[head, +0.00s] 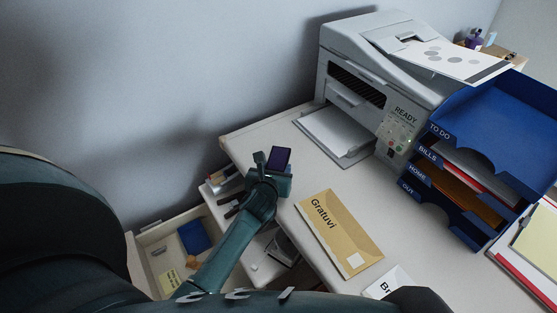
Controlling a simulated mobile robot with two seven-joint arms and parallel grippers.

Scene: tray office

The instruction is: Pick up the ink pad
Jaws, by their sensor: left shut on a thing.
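The ink pad (280,157) is a small dark rectangle with a purple face, seen near the left edge of the desk. My left gripper (270,168) is shut on it, with one finger showing at its left side. The gripper hides the pad's lower part, and I cannot tell whether the pad touches the desk top. My right gripper is not in view.
A tan envelope (340,235) lies right of the gripper on the white desk (265,131). A printer (372,85) and a blue letter tray (492,120) stand behind and right. An open drawer (148,238) with small items is below left. Bare desk lies between envelope and printer.

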